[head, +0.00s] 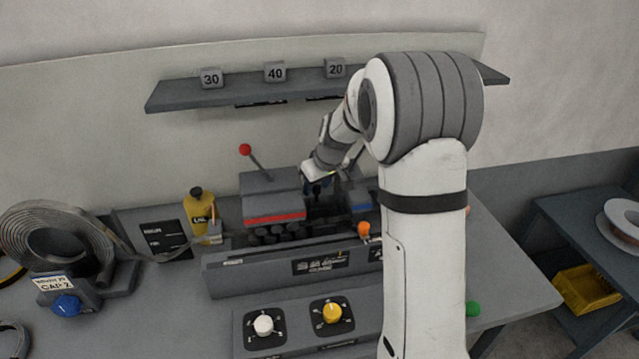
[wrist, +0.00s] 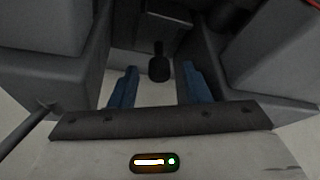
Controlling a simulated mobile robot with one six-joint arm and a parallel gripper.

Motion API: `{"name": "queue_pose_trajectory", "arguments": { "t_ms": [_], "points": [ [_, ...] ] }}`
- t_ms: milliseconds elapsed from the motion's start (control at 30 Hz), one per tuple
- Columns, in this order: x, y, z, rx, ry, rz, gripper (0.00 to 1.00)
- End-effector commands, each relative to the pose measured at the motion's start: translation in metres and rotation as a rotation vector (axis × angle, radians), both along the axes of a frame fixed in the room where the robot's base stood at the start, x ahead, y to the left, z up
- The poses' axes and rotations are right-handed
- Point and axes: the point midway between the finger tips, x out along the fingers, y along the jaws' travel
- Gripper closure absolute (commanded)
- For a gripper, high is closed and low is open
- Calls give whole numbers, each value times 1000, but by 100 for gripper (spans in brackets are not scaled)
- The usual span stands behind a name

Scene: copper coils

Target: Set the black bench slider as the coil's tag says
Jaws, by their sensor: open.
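A copper-grey coil (head: 45,240) stands on a holder at the left, its strip running right to the bench unit. A white tag (head: 54,284) on the holder seems to read "CAP 2"; its upper line is too small to read. My gripper (head: 318,187) is over the middle of the bench unit, pointing down between its blocks. In the wrist view its blue fingers (wrist: 160,88) are apart, with nothing gripped. A black knob (wrist: 159,69), possibly the slider's, shows between and beyond the fingertips; I cannot tell its setting. In the head view my arm hides part of this area.
A red-ball lever (head: 245,150) rises behind the red-striped block (head: 274,207). An orange knob (head: 364,230) sits at the unit's front; white (head: 264,324) and yellow (head: 331,312) dials lie nearer. A yellow bottle (head: 199,208) stands left. The shelf (head: 180,94) holds blocks marked 30, 40, 20.

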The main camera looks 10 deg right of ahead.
Motion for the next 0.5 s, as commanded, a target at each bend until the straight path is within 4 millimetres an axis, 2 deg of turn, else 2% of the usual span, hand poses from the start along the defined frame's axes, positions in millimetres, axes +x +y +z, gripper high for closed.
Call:
{"name": "queue_pose_trajectory", "arguments": {
  "t_ms": [100, 500],
  "points": [
    [0, 0, 0, 0, 0, -1, 59],
    [0, -1, 0, 0, 0, -1, 91]
  ]
}}
